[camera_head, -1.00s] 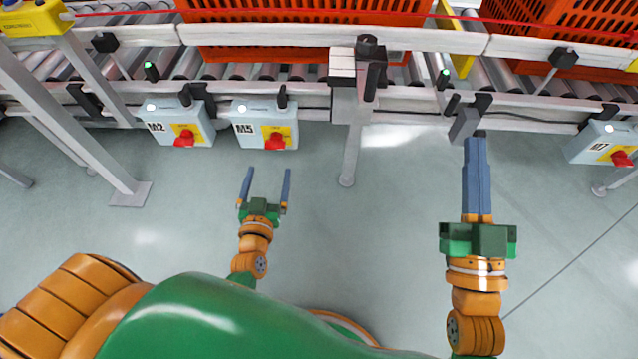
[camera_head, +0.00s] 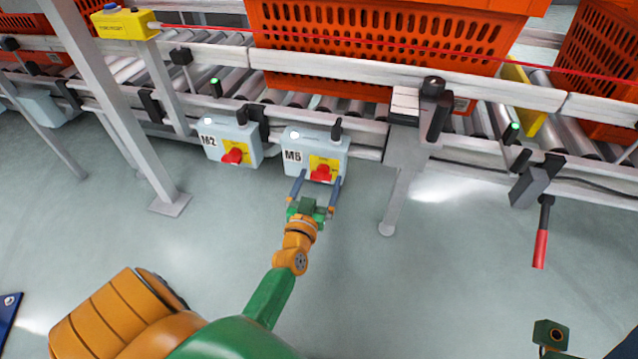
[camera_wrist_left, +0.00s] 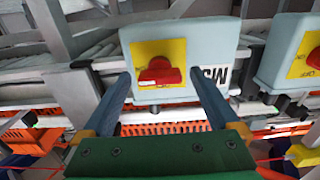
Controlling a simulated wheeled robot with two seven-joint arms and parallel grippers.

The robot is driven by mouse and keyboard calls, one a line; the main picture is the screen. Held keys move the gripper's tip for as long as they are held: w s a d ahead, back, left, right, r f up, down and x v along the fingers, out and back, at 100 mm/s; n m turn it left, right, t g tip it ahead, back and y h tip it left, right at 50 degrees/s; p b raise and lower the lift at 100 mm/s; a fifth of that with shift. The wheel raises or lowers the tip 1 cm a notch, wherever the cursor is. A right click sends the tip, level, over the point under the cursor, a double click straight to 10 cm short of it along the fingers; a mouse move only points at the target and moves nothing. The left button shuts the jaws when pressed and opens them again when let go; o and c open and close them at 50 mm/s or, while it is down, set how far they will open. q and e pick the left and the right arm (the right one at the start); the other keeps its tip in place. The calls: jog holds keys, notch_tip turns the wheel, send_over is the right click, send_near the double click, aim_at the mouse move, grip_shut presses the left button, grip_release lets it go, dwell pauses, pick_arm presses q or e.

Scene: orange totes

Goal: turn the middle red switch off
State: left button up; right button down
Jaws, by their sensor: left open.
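The box marked M5 (camera_head: 297,142) is pale blue-grey and hangs on the conveyor's front rail. Its red switch (camera_head: 321,172) sits on a yellow plate. My left gripper (camera_head: 317,181) is open and empty just in front of this box, one finger to each side of the switch. In the left wrist view the red switch (camera_wrist_left: 160,72) appears between the two blue fingers, with the box (camera_wrist_left: 205,42) behind it. Contact between fingers and switch cannot be made out. Only a dark green part of my right arm's end (camera_head: 550,335) shows at the bottom right edge.
The box marked M2 (camera_head: 212,150), with its own red switch (camera_head: 233,156), hangs close on the left. An orange tote (camera_head: 385,45) stands on the rollers above. A support leg (camera_head: 400,190) is to the right, and a red-handled lever (camera_head: 540,240) hangs further right.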

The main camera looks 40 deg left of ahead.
pick_arm(q)
jog(key=c, duration=1.4)
